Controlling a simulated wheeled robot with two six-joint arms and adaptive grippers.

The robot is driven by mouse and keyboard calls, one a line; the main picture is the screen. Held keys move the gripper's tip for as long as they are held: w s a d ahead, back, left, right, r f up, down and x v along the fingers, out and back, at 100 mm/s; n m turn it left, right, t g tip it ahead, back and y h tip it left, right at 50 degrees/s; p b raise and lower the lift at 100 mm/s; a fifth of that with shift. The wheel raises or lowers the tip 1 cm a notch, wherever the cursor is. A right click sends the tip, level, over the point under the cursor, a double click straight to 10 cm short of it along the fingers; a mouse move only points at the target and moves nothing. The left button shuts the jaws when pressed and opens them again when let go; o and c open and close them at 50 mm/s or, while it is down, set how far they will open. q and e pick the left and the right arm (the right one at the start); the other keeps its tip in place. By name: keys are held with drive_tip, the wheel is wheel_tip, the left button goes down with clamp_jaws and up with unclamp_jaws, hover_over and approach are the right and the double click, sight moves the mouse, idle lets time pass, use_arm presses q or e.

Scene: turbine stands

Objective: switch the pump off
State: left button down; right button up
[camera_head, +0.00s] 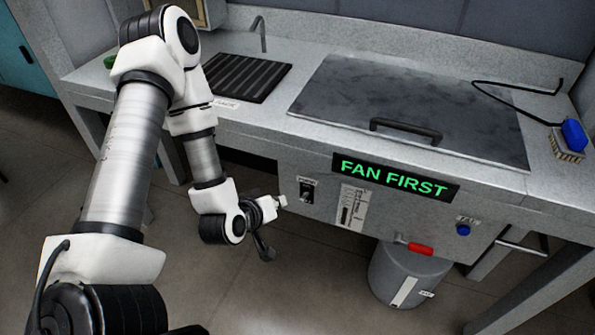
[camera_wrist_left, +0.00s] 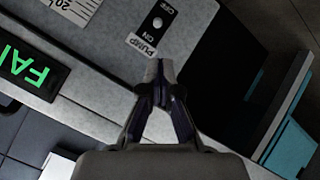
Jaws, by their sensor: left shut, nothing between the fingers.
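The pump switch (camera_head: 307,192) is a small black plate on the front panel of the bench. In the left wrist view the pump switch (camera_wrist_left: 157,22) shows a light round lever tip between the words OFF and ON, with a PUMP label beside the ON end. I cannot tell which way the lever is set. My left gripper (camera_head: 282,202) is just left of the switch in the head view, in front of the panel. In the left wrist view its fingertips (camera_wrist_left: 159,69) are together and empty, apart from the switch and near the PUMP label. My right gripper is not in view.
A green FAN FIRST sign (camera_head: 394,178) and a litre gauge (camera_head: 350,207) sit right of the switch. A blue fan button (camera_head: 463,229), a red handle (camera_head: 420,249) and a grey bucket (camera_head: 405,277) are further right. A lid with a black handle (camera_head: 405,130) covers the bench top.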

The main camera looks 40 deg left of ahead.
sight(304, 197)
use_arm(q)
drive_tip(key=shift+r, duration=0.25)
drive_tip(key=shift+w, duration=0.15)
drive_tip(key=b+x, duration=0.1)
drive_tip(key=x, duration=0.9)
